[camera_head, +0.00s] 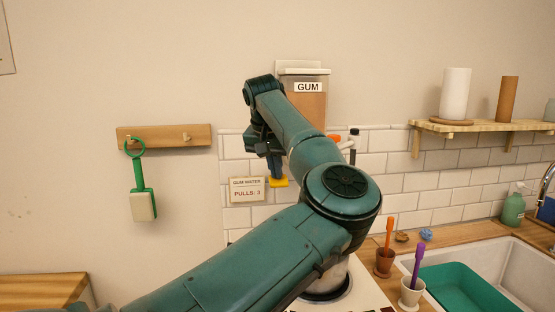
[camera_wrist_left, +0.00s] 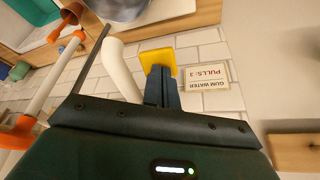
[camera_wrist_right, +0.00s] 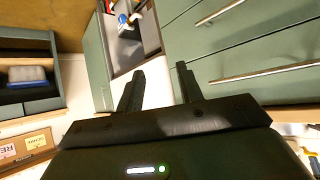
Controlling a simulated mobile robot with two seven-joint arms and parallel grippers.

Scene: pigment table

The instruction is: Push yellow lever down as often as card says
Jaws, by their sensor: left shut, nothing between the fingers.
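The yellow lever (camera_head: 279,182) shows below my left gripper (camera_head: 276,172), under the GUM dispenser (camera_head: 312,104) on the wall. In the left wrist view the lever (camera_wrist_left: 157,58) is a yellow plate right at the tips of my left gripper (camera_wrist_left: 160,70). Its fingers are shut together and empty; I cannot tell whether they touch the lever. The card (camera_head: 247,189) on the tiles left of the lever reads "GUM WATER PULLS: 3"; it also shows upside down in the left wrist view (camera_wrist_left: 207,78). My right gripper (camera_wrist_right: 158,72) is open and empty, away from the lever.
My left arm hides much of the dispenser and counter. A green-handled tool (camera_head: 142,195) hangs from a wooden rack (camera_head: 165,136) at the left. Cups with orange and purple sticks (camera_head: 411,292) stand beside the sink (camera_head: 515,252). Green drawers (camera_wrist_right: 230,45) lie before my right gripper.

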